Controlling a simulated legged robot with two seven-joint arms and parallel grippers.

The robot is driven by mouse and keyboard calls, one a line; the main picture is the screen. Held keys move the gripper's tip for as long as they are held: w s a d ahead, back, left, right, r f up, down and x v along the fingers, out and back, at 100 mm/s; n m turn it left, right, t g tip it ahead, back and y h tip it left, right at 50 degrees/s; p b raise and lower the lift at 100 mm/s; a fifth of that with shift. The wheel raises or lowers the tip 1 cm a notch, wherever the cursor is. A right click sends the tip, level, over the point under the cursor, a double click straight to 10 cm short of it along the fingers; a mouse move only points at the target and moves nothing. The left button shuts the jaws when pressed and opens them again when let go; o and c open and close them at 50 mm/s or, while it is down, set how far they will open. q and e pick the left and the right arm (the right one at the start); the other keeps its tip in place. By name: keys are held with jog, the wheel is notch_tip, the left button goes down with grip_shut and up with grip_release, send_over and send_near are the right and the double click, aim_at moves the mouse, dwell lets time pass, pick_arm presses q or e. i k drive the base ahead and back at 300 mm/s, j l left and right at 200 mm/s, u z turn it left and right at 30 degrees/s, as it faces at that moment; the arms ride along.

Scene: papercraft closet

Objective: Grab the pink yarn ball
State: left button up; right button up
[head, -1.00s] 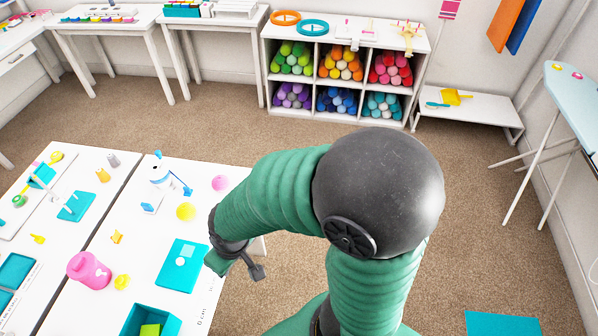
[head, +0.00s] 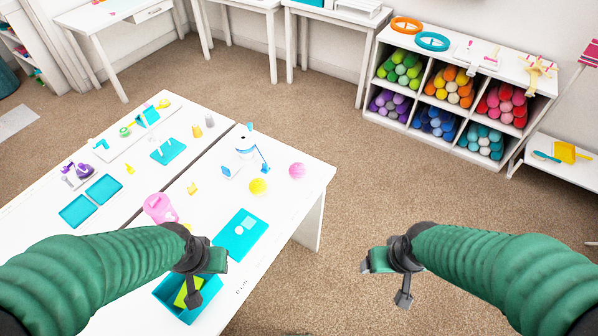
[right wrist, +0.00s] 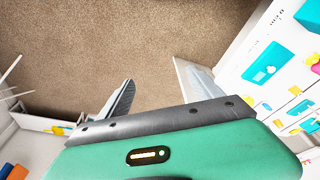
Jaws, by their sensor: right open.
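The pink yarn ball (head: 297,171) sits near the far right corner of the white table (head: 318,195) in the head view. A yellow ball (head: 258,187) lies just left of it. My right gripper (head: 403,298) is over the carpet, right of the table, apart from the ball. In the right wrist view its two fingers (right wrist: 162,95) are spread with only carpet between them. My left gripper (head: 194,290) is over the table's near part, above a teal box; its fingers are too unclear to judge. I cannot make out the pink ball surely in the right wrist view.
A teal notebook (head: 240,235), a pink bottle (head: 160,208) and a white-and-blue figure (head: 246,146) stand or lie on the table. The teal box (head: 210,300) holds something green. A shelf of coloured rolls (head: 450,95) stands behind. Carpet right of the table is clear.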

aim_at(297, 171)
jog(key=u, duration=0.4)
jog(key=i+l+u, duration=0.1)
jog(key=u, duration=0.3)
jog(key=l+u, duration=0.15)
jog(key=u, duration=0.25)
jog(key=l+u, duration=0.15)
jog(key=u, duration=0.25)
jog(key=l+u, duration=0.25)
jog(key=l, duration=0.5)
jog(key=l+u, duration=0.25)
jog(key=l, duration=0.55)
jog(key=l+u, duration=0.25)
jog(key=l, duration=0.5)
jog(key=k, duration=0.05)
